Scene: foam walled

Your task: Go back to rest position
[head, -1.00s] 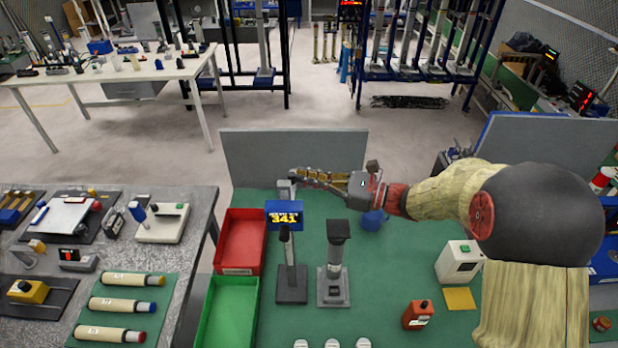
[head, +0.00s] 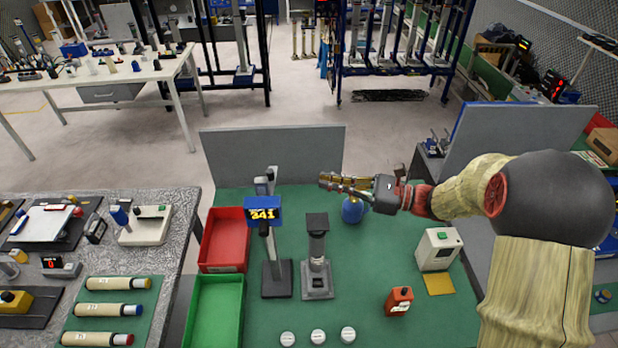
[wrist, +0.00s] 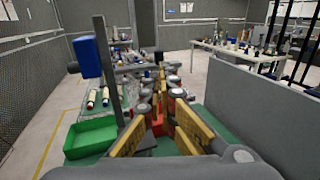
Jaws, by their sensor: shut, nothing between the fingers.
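My gripper (head: 325,181) is at the end of my arm, which reaches in from the right of the head view. It is shut and empty, held above the back part of the green table (head: 385,262), its fingers pointing left. In the wrist view my gripper's yellow finger pads (wrist: 168,138) point forward. A round blue object (head: 353,210) is on the table below my gripper, partly hidden by it.
A stand with a blue display (head: 263,211) is left of my gripper, with a grey post device (head: 317,262) nearer. A red bin (head: 224,240) and a green bin (head: 215,310) line the left edge. A grey panel (head: 272,155) stands behind. A white box (head: 438,250) is right.

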